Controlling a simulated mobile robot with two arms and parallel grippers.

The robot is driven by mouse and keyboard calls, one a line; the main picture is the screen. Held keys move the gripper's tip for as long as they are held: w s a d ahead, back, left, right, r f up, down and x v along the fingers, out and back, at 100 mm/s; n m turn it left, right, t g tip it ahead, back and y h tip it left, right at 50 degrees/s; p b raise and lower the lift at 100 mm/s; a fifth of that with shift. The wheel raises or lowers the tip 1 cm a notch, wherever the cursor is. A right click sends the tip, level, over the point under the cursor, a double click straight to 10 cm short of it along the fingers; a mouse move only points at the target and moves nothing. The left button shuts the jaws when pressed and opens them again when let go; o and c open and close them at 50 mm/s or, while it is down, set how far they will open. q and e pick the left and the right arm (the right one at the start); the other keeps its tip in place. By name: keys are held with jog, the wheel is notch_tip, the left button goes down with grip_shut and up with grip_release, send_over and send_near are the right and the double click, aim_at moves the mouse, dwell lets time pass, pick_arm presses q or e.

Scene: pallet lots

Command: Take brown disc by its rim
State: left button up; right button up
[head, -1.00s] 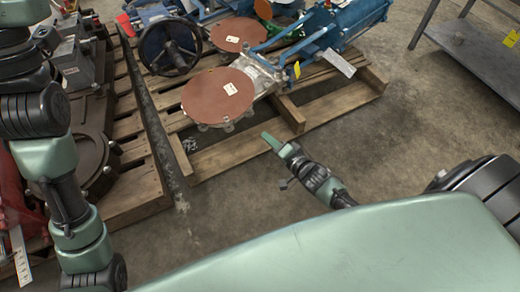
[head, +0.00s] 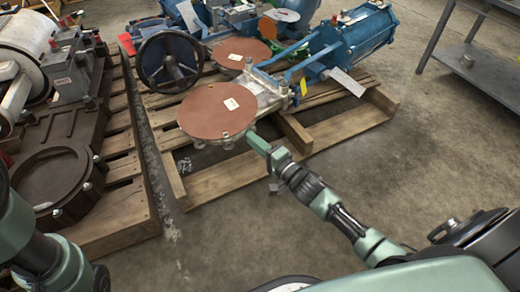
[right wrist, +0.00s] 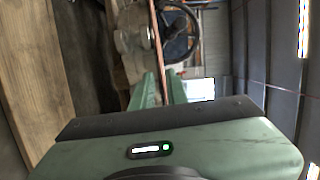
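The nearer brown disc (head: 214,112) lies flat with a white label on the front end of a metal valve on the pallet. A second brown disc (head: 243,53) lies behind it. My right gripper (head: 254,140) reaches in from the lower right, its tips close to the near disc's front right rim. In the right wrist view, the disc (right wrist: 156,45) shows edge-on as a thin brown line. The line runs down between the two fingers of the right gripper (right wrist: 159,85), which stand apart. I cannot tell whether they touch it. My left gripper is out of view.
The wooden pallet (head: 226,183) also carries a black handwheel (head: 169,62) and blue cylinder valves (head: 358,40). Another pallet (head: 122,215) with heavy parts stands at left. A grey metal table (head: 482,68) stands at upper right. The concrete floor at right is clear.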

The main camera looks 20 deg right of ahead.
jog(key=shift+x, duration=2.65)
jog(key=shift+c, duration=0.3)
grip_shut()
jog(key=shift+r, duration=0.15)
